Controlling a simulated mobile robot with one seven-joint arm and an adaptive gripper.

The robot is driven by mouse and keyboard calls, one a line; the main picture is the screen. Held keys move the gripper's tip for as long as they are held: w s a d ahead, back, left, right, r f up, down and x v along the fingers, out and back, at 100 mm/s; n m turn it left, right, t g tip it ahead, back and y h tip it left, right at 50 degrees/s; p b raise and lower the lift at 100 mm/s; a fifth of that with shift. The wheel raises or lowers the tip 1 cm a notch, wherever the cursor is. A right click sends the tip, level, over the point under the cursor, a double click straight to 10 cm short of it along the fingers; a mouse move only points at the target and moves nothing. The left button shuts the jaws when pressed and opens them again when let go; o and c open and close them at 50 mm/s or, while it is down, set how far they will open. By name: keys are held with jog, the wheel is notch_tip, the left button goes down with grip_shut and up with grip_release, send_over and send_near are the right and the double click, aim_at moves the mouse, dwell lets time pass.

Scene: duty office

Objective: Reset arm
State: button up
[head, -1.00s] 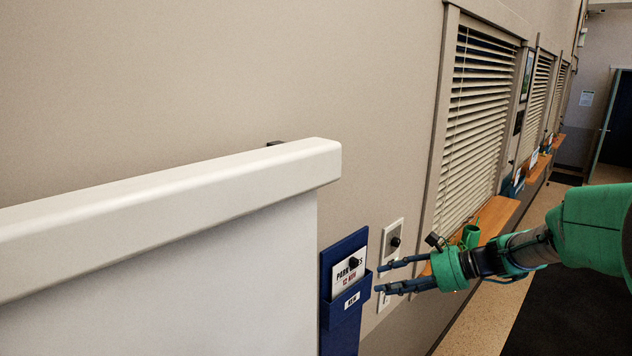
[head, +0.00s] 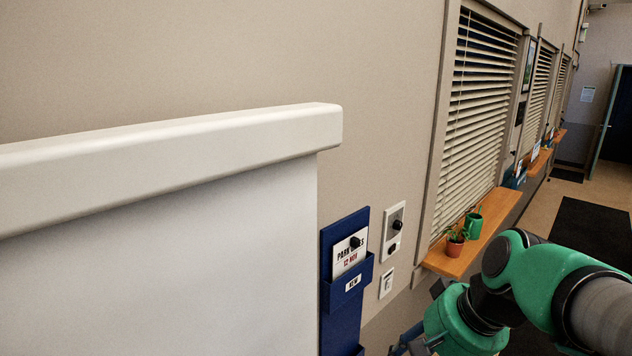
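My green and black arm comes in at the lower right and is folded, with its elbow below the window sill. My gripper (head: 402,343) shows only in part at the bottom edge, low and just right of the blue wall holder (head: 340,302). Its fingertips are cut off or hidden, so I cannot tell whether it is open or shut, or whether it holds anything.
A white panel with a thick top rail (head: 170,150) fills the left foreground. A wall plate with black knobs (head: 393,232) is right of the holder. A wooden sill (head: 465,255) bears a potted plant (head: 455,240) and a green mug-like pot (head: 473,226). Open floor lies at far right.

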jog(key=s+d+f+n+t+h+b, duration=0.2)
jog(key=s+d+n+h, duration=0.1)
jog(key=s, duration=0.5)
jog(key=shift+d+n, duration=0.5)
jog(key=shift+d, duration=0.2)
jog(key=shift+f, duration=0.1)
dwell(0.4)
